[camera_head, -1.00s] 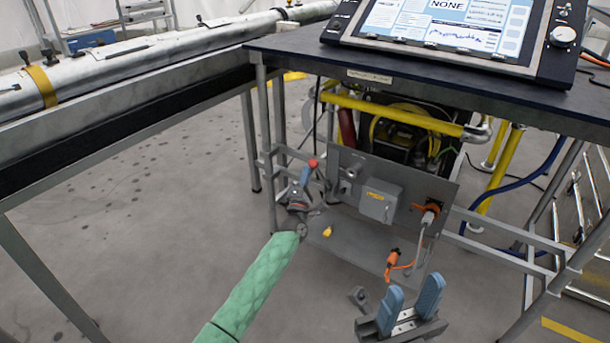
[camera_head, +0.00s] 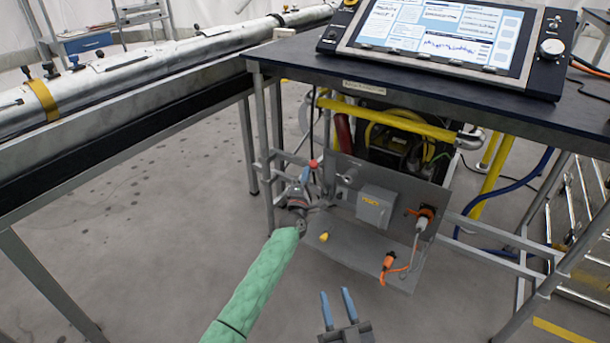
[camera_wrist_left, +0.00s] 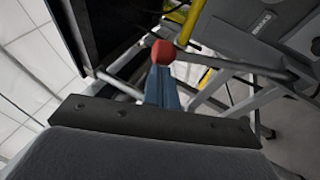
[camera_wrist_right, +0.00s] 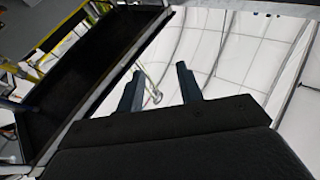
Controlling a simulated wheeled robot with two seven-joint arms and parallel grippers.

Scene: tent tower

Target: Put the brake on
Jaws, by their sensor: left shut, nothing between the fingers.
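A red ball knob (camera_head: 313,163), apparently the end of a lever, shows at the left edge of the grey panel (camera_head: 345,225) under the table. My left gripper (camera_head: 304,176) is shut and empty, its blue fingertips right beside the knob. In the left wrist view the red knob (camera_wrist_left: 163,52) shows just beyond the closed fingers (camera_wrist_left: 162,85); I cannot tell whether they touch. The lever's shaft is mostly hidden by the gripper. My right gripper (camera_head: 337,296) is open and empty, low in front of the panel.
Table legs and grey bars (camera_head: 268,160) stand close to my left gripper. A console (camera_head: 440,40) lies on the dark tabletop. Open floor lies to the left.

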